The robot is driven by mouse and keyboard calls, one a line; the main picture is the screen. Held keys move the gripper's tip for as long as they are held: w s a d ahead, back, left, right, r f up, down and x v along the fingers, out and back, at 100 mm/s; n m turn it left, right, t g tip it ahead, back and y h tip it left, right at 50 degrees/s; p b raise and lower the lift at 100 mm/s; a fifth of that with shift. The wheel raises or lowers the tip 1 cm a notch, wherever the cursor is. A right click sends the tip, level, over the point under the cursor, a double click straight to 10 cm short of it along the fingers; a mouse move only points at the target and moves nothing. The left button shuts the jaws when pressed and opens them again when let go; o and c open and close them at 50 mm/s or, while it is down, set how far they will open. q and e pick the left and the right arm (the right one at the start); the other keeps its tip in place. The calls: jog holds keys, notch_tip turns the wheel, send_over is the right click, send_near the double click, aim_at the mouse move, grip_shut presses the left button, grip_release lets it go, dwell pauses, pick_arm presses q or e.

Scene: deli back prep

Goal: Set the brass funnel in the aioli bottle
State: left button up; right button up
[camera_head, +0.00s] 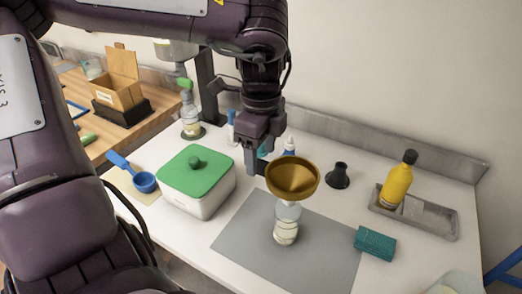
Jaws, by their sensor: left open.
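The brass funnel (293,178) is upright above the clear aioli bottle (286,225), which has pale contents low inside. The funnel appears to rest on the bottle's mouth; its spout is not visible, so I cannot tell how deep it sits. The bottle stands upright on the grey mat (245,232). My left gripper (257,164) points down just left of and behind the funnel's rim. It is open and looks empty, and I cannot tell whether it touches the rim. My right gripper is not in view.
A white tub with a green lid (194,172) and a blue scoop (143,182) are left. A black funnel (338,176), teal sponge (375,243) and yellow bottle (397,184) on a metal tray (434,217) are right. Small bottles stand behind my gripper.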

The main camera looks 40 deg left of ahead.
pick_arm(q)
jog(key=shift+r+p, duration=0.45)
jog(key=shift+r, duration=0.2)
notch_tip(320, 180, up, 8)
jog(key=shift+b, duration=0.4)
jog(key=shift+f, duration=0.2)
dwell(1.3)
